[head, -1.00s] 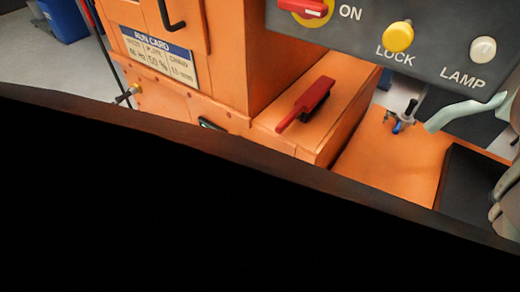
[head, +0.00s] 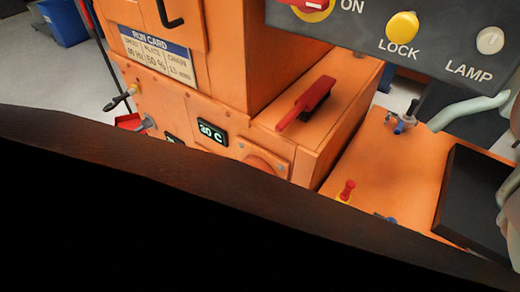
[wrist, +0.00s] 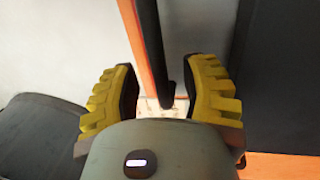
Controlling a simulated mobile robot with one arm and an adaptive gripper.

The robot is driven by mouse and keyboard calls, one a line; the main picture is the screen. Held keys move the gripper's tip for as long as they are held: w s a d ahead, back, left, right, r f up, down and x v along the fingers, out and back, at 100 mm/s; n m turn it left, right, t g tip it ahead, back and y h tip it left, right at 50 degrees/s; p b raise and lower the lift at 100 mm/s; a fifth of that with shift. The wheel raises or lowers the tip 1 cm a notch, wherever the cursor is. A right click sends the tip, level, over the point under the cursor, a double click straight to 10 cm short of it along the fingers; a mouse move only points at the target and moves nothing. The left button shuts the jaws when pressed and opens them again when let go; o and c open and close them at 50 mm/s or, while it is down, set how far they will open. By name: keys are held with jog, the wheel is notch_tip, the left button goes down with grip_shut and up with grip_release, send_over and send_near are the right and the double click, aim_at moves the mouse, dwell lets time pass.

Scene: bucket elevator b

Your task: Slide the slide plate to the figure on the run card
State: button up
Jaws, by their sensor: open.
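The run card (head: 155,58), white with a blue header, is on the orange machine at the upper left of the head view. I cannot pick out the slide plate for certain. My gripper (wrist: 166,88) shows in the wrist view with its two yellow ribbed fingers apart. A long dark bar (wrist: 149,45) runs down between the fingers, beside an orange edge. I cannot tell whether the bar touches a finger or belongs to the plate.
A red handle (head: 305,103) lies on an orange housing. A grey panel (head: 350,18) carries ON, LOCK and LAMP controls. A green display (head: 211,132) reads 30 C. A red knob (head: 347,189) stands lower down. A large dark shape covers the lower part of the head view.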

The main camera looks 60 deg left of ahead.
grip_shut()
